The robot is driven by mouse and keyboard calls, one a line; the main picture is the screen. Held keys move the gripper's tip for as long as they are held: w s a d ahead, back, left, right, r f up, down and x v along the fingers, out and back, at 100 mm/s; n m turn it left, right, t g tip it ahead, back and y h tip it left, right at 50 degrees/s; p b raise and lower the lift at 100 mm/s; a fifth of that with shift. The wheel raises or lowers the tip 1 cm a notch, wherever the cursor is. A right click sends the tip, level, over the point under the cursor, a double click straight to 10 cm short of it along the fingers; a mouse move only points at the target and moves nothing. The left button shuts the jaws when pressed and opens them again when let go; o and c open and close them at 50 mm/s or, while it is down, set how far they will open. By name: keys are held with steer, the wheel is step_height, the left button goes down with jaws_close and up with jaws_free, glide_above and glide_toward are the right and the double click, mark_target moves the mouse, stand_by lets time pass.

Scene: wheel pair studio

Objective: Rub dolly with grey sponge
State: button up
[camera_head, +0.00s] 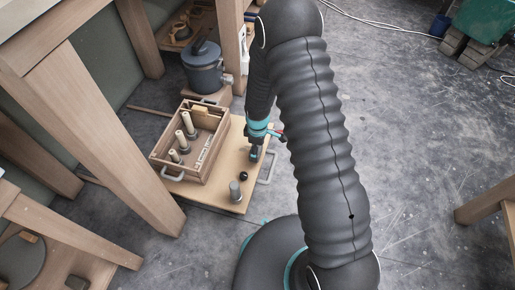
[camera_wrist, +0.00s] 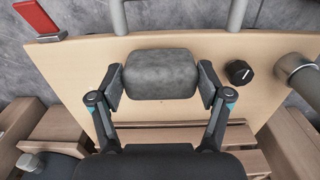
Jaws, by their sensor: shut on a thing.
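The dolly (camera_head: 222,194) is a low, flat wooden board with metal handles, on the floor left of the middle in the head view. Its pale top also fills much of the wrist view (camera_wrist: 75,72). My gripper (camera_head: 254,156) is over the dolly's right part, pointing down. In the wrist view my gripper (camera_wrist: 161,88) is shut on the grey sponge (camera_wrist: 160,74), a rounded dark grey block with one finger at each side. The sponge is at or just above the board; I cannot tell whether it touches. In the head view the sponge is not clearly visible.
A wooden crate (camera_head: 162,154) with pale cylinders stands on the dolly's left part. A workbench leg (camera_head: 120,165) is at left, a grey pot (camera_head: 203,76) behind. Floor at right is open.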

steer(key=shift+w+a+b, duration=0.1)
steer(key=shift+w+a, duration=0.15)
steer(key=shift+a, duration=0.5)
steer(key=shift+w+a+b, duration=0.15)
steer(key=shift+w+a, duration=0.15)
steer(key=shift+a, duration=0.4)
steer(key=shift+w+a+b, duration=0.1)
steer(key=shift+w+a, duration=0.15)
steer(key=shift+a, duration=0.5)
steer(key=shift+f+b, duration=0.4)
steer(key=shift+f, duration=0.15)
steer(key=shift+w+a+f+b, duration=0.1)
steer(key=shift+w+a+b, duration=0.25)
steer(key=shift+a, duration=0.75)
steer(key=shift+w+a+f+b, duration=0.1)
steer(key=shift+w+a, duration=0.3)
steer(key=shift+a, duration=0.65)
steer(key=shift+s+d+r, duration=0.1)
steer(key=shift+d+r, duration=0.05)
steer(key=shift+r, duration=0.05)
steer(key=shift+s+d+r, duration=0.1)
steer(key=shift+s+d, duration=0.1)
steer(key=shift+d, duration=0.45)
steer(key=shift+s+d, duration=0.25)
steer(key=shift+d, duration=0.45)
steer(key=shift+s+d+r, duration=0.1)
steer(key=shift+s+d, duration=0.1)
steer(key=shift+d, duration=0.45)
steer(key=shift+f, duration=0.1)
